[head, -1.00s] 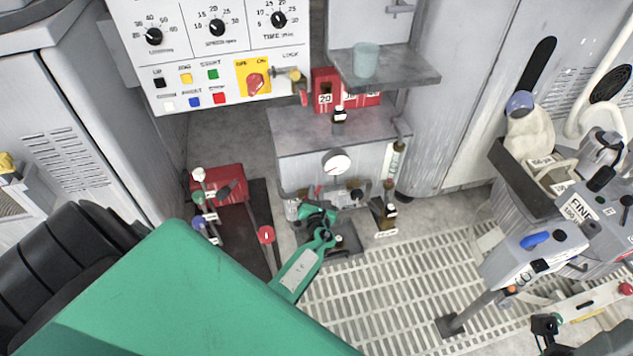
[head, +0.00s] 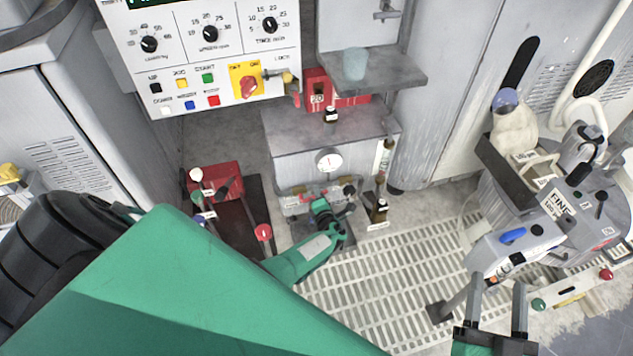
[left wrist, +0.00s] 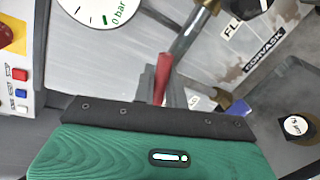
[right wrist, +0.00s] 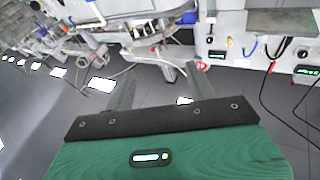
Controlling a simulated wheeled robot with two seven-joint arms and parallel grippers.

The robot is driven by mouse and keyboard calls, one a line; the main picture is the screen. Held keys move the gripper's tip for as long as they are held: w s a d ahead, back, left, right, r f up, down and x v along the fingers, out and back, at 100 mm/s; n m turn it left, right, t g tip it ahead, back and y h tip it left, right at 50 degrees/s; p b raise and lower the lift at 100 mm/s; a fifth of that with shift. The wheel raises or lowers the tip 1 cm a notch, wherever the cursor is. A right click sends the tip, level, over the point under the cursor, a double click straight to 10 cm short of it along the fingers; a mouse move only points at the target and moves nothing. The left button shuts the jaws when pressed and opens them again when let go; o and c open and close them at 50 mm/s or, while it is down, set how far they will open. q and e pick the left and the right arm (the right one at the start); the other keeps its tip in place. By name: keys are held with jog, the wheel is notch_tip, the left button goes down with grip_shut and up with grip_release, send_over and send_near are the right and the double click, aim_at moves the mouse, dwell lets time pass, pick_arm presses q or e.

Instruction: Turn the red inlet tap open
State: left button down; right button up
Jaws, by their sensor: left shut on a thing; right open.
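The red inlet tap (left wrist: 163,72) shows in the left wrist view as a red lever between my left fingers, beside a metal pipe with a brass fitting. My left gripper (left wrist: 165,88) is shut on this lever. In the head view my left gripper (head: 320,203) is low in front of the pipework under the pressure gauge (head: 329,160), and the tap there is mostly hidden by it. The gauge (left wrist: 100,8) shows "0 bar" close up in the left wrist view. My right gripper (head: 497,298) is open and empty at the lower right, fingers apart.
A red block with levers (head: 215,182) stands left of the pipework. Small dark bottles (head: 379,210) stand close on the right. A grey shelf (head: 400,72) holds a cup above. The polishing machine (head: 560,205) is at the right. Slatted floor (head: 390,280) is clear.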

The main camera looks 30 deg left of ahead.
pick_arm(q)
jog(key=shift+w+f+m, duration=0.1)
jog(key=shift+f+m, duration=0.15)
jog(key=shift+m, duration=0.15)
jog(key=shift+d+f+m, duration=0.1)
jog(key=shift+f+m, duration=0.25)
jog(key=shift+m, duration=0.25)
jog(key=shift+f+m+g+y, duration=0.4)
jog(key=shift+f+m, duration=0.1)
jog(key=shift+m, duration=0.2)
pick_arm(e)
jog(key=shift+w+d+r+t, duration=0.1)
jog(key=shift+d+r+t, duration=0.15)
jog(key=shift+r+t, duration=0.4)
jog(key=shift+r, duration=0.2)
pick_arm(q)
jog(key=c, duration=1.5)
grip_release()
